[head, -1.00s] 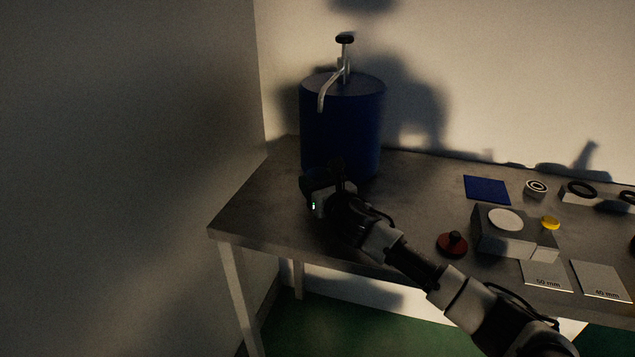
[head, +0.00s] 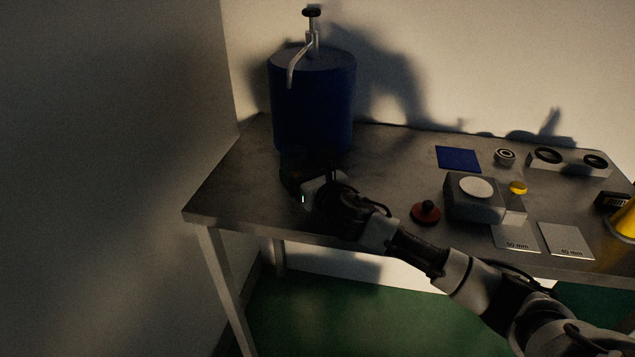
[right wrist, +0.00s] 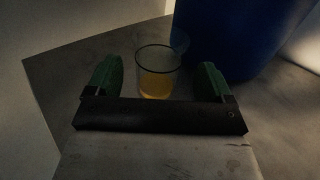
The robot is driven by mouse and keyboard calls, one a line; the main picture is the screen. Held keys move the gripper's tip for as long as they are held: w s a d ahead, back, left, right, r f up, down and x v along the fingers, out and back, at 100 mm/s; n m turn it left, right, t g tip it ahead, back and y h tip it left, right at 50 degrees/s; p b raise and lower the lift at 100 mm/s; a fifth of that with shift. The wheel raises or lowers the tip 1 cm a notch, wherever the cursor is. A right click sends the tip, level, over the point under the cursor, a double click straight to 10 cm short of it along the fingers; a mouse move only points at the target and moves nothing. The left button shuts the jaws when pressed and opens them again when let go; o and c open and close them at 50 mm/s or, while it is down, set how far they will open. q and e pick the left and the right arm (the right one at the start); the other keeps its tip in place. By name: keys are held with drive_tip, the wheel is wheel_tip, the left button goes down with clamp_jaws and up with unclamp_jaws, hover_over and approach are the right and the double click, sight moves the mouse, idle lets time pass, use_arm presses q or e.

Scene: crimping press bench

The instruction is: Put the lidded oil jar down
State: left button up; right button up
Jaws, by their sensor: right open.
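The oil jar (right wrist: 157,75) is a clear glass cylinder with yellow oil at its bottom. In the right wrist view it stands upright on the bench between the fingers, with a gap on each side. No separate lid can be made out on it. My right gripper (right wrist: 158,80) is open around the jar, its green fingertips apart. In the head view my right gripper (head: 301,178) is low over the bench in front of the blue drum, and the jar cannot be made out there. My left gripper is not in view.
The blue drum (head: 312,105) with a hand pump stands close behind the gripper. To the right are a red disc with a black knob (head: 426,212), a grey block device (head: 474,200), a blue mat (head: 458,159) and labelled plates (head: 566,240). The bench between drum and mat is clear.

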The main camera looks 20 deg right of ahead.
drive_tip(key=s, duration=0.3)
drive_tip(key=s+d, duration=0.1)
drive_tip(key=s, duration=0.2)
drive_tip(key=shift+s+d, duration=0.1)
